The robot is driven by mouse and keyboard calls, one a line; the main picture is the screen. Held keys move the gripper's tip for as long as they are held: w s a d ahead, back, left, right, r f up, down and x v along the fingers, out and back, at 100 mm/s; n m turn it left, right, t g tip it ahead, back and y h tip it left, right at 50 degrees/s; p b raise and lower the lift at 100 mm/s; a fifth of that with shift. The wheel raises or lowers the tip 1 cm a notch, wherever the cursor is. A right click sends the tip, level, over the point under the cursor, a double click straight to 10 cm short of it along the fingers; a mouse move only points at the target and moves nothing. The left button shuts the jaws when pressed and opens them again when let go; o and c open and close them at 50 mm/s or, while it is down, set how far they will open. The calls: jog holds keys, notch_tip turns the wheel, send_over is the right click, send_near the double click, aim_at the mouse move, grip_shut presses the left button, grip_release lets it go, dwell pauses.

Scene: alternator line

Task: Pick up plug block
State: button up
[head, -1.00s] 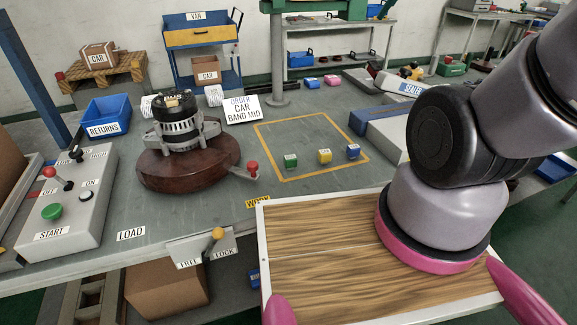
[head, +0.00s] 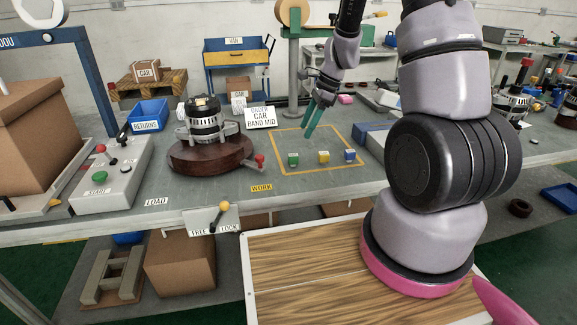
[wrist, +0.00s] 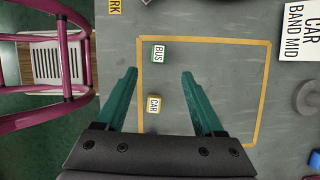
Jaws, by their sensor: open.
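Three small blocks stand in a row inside a yellow outline on the grey bench: a green one (head: 293,159), a yellow one (head: 323,157) and a blue one (head: 349,155). The frames do not tell which is the plug block. My gripper (head: 313,117) is open and empty, its teal fingers pointing down above the outlined area. In the wrist view the yellow block appears between the fingers (wrist: 158,75), below them.
An order card (head: 261,117) reads CAR BAND MID. An alternator (head: 203,120) stands on a round brown turntable (head: 210,155) with a red-knobbed lever, left of the outline. A blue returns bin (head: 148,114) and a control box (head: 112,180) are farther left. Bench surface around the blocks is clear.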

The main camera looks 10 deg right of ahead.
aim_at(294, 155)
jog(key=x, duration=0.7)
jog(key=shift+s, duration=0.1)
jog(key=x, duration=0.4)
jog(key=shift+a+f, duration=0.15)
jog(key=shift+f, duration=0.1)
grip_shut()
